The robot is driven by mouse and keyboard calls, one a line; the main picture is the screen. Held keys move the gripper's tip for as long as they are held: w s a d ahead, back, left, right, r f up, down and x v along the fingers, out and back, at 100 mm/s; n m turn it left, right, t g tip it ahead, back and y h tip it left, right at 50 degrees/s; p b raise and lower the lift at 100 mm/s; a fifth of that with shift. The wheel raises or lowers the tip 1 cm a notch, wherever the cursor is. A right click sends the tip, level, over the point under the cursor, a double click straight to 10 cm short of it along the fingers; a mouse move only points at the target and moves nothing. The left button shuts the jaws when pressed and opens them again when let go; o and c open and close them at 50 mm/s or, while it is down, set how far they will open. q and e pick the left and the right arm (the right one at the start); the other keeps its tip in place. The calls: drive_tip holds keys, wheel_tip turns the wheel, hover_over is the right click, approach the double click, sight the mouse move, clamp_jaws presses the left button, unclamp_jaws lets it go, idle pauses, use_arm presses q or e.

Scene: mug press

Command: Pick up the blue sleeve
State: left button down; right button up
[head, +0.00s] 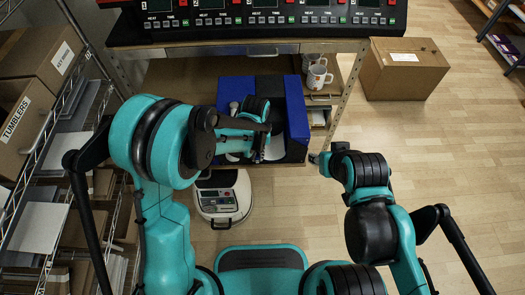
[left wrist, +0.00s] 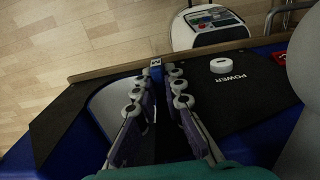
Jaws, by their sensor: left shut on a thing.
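In the left wrist view, my left gripper (left wrist: 155,90) points down with its two fingers close together. They are shut on a narrow dark-blue piece (left wrist: 155,63) with a small white mark, which I take to be the blue sleeve, seen edge-on. Most of it is hidden between the fingers. The gripper is over the blue and black press (head: 297,112) on the bench, and in the head view my left arm hides much of this area. My right gripper (head: 319,160) is beside the press's right front corner; its fingers are too small to read.
The black panel (left wrist: 235,90) beside the fingers carries a white power button (left wrist: 223,65). White mugs (head: 318,76) stand right of the press. A white device with a display (head: 222,197) is in front of the bench. A cardboard box (head: 402,68) and open wooden floor lie right.

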use_arm(q)
wheel_tip(320, 180, up, 18)
drive_tip(key=p, duration=0.6)
idle(0.6)
